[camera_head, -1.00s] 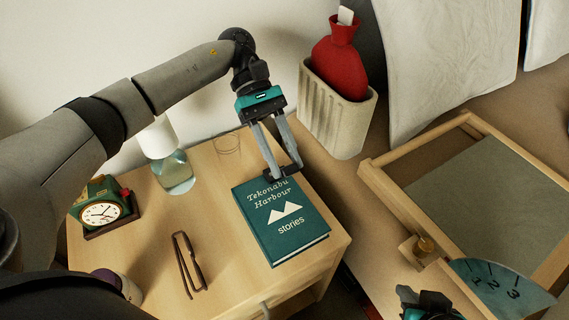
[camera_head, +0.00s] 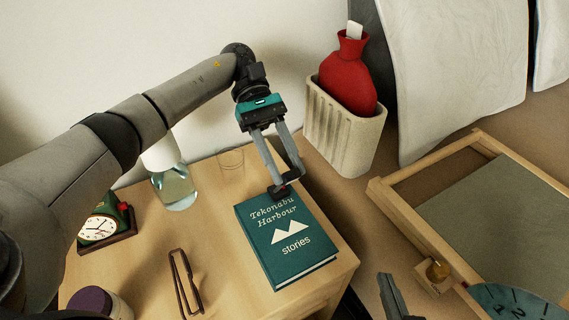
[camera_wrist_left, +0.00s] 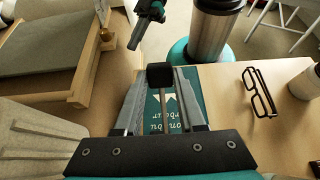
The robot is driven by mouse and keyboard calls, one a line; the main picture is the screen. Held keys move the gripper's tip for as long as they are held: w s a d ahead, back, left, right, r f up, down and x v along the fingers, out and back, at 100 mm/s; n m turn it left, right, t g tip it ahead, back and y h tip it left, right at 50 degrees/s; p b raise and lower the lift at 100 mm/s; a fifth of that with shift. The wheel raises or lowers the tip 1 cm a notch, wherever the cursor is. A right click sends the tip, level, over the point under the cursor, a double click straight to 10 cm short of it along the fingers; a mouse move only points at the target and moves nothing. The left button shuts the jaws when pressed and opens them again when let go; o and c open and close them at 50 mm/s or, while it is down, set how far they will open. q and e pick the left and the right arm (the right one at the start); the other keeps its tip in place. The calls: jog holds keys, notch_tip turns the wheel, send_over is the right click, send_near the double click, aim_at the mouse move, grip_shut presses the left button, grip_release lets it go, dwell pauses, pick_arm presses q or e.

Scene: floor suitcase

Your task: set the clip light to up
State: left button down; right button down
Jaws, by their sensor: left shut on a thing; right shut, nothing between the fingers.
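The clip light (camera_wrist_left: 160,76) shows in the left wrist view as a small black block with a thin stem over the teal book. My left gripper (camera_head: 284,188) is shut on it at the book's far edge. In the head view the light is mostly hidden by the fingers, so I cannot tell its tilt. The teal book (camera_head: 290,245), "Tekonabu Harbour stories", lies flat on the wooden nightstand. My right gripper (camera_head: 390,297) is shut and empty, partly in view at the bottom edge, right of the nightstand and apart from the book.
Folded glasses (camera_head: 185,282), a clock (camera_head: 100,228), a glass bottle (camera_head: 175,190) and a purple-lidded jar (camera_head: 92,303) stand on the nightstand (camera_head: 225,275). A ribbed bin (camera_head: 345,135) holds a red hot-water bottle (camera_head: 350,75). A wooden-framed tray (camera_head: 420,225) is at right.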

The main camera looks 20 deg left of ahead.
dwell(0.3)
pick_arm(q)
jog(key=shift+c, duration=2.4)
grip_release()
jog(key=shift+w+a+r, duration=0.2)
jog(key=shift+w+a, duration=0.05)
jog(key=shift+v, duration=1)
jog(key=shift+p+v, duration=1.7)
jog(key=shift+v, duration=0.65)
pick_arm(e)
jog(key=s+d+f+g+h, duration=0.1)
jog(key=s+d+g+h, duration=0.2)
jog(key=d+g, duration=0.2)
jog(key=shift+d+g, duration=0.4)
jog(key=shift+d, duration=0.3)
